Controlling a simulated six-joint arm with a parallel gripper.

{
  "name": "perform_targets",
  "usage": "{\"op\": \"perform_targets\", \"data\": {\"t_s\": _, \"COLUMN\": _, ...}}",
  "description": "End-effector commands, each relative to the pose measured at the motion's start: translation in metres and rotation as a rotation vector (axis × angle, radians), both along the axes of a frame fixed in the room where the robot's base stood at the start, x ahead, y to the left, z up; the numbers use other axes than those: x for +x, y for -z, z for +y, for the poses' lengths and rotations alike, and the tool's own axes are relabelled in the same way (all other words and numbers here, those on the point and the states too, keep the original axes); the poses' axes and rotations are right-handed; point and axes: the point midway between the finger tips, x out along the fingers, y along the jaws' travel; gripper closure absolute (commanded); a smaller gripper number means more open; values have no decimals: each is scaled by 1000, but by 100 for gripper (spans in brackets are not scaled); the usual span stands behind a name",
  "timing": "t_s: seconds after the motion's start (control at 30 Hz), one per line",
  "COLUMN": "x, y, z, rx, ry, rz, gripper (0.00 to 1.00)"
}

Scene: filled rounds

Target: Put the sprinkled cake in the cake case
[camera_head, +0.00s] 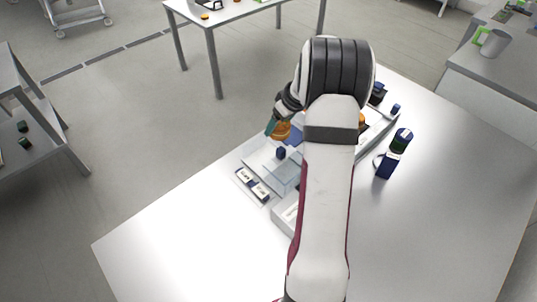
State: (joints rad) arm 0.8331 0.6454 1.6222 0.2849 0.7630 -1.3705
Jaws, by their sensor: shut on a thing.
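My gripper (274,126) is in the middle of the view, partly hidden by my own arm. It is shut on an orange-brown round piece (283,132), which looks like a cake. Sprinkles are too small to make out. Just below it in the picture is a clear, glassy case (284,176) on the white table. A dark blue knob or block (281,153) shows at the case; I cannot tell whether it belongs to a lid. The held piece appears above the case's far side. My arm hides the case's right part.
A small holder with dark-and-white labelled pieces (252,184) lies left of the case. Right of my arm are a tray (378,131), another orange piece (362,119) and a dark blue bottle-like thing (394,155). The table (190,240) is clear at front left.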

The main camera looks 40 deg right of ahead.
Motion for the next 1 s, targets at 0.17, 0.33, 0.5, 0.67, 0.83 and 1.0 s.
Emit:
{"op": "perform_targets", "data": {"t_s": 0.17, "x": 19, "y": 2, "z": 35, "rx": 0, "ry": -223, "rz": 0, "gripper": 48}}
{"op": "perform_targets", "data": {"t_s": 0.33, "x": 20, "y": 43, "z": 39, "rx": 2, "ry": -252, "rz": 3, "gripper": 48}}
{"op": "perform_targets", "data": {"t_s": 0.5, "x": 20, "y": 69, "z": 39, "rx": -1, "ry": -251, "rz": 2, "gripper": 48}}
{"op": "perform_targets", "data": {"t_s": 0.67, "x": 20, "y": 97, "z": 38, "rx": 0, "ry": -249, "rz": 2, "gripper": 48}}
{"op": "perform_targets", "data": {"t_s": 0.83, "x": 20, "y": 99, "z": 38, "rx": -3, "ry": -250, "rz": 0, "gripper": 48}}
{"op": "perform_targets", "data": {"t_s": 1.0, "x": 20, "y": 102, "z": 38, "rx": -2, "ry": -249, "rz": 1, "gripper": 20}}
